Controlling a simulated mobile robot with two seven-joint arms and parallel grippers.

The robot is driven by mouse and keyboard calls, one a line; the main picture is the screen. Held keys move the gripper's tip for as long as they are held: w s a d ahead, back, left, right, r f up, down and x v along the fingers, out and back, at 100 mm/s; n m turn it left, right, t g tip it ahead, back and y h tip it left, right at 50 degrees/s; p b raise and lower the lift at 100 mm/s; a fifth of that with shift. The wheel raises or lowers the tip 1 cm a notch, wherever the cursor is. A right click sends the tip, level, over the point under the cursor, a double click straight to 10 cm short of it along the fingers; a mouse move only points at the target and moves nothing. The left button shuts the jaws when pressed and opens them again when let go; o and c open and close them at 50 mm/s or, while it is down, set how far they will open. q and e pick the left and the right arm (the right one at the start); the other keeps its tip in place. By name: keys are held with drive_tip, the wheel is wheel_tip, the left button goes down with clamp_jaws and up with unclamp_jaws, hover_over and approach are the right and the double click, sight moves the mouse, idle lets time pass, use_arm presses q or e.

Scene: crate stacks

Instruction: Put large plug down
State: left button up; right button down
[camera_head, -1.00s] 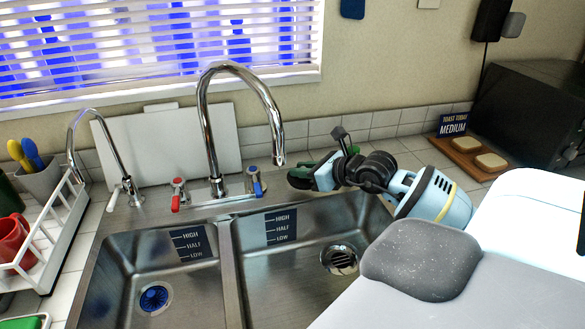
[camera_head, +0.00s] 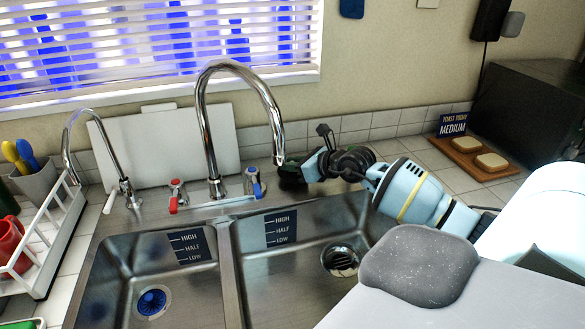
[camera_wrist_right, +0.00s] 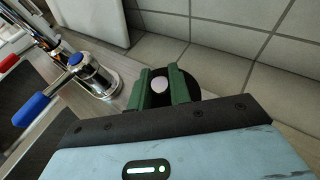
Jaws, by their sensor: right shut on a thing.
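My right gripper (camera_head: 303,167) reaches in from the right behind the right basin, beside the tall faucet. In the right wrist view its green fingers (camera_wrist_right: 166,90) are shut on the large plug (camera_wrist_right: 188,88), a black round disc with a pale spot between the fingers. The plug also shows as a dark shape in the head view (camera_head: 289,179), partly hidden by the gripper. It is over or on the counter strip behind the sink; I cannot tell whether it touches. My left gripper is not in view.
The tall faucet (camera_head: 206,125) and blue-handled tap (camera_head: 253,184) stand left of my right gripper. The right basin (camera_head: 285,275) has an open drain (camera_head: 341,260); the left basin (camera_head: 120,260) has a blue strainer (camera_head: 153,301). A toast board (camera_head: 470,165) lies at the right.

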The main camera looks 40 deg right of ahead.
drive_tip(key=shift+f, duration=0.75)
drive_tip(key=c, duration=1.3)
unclamp_jaws()
drive_tip(key=shift+f, duration=0.1)
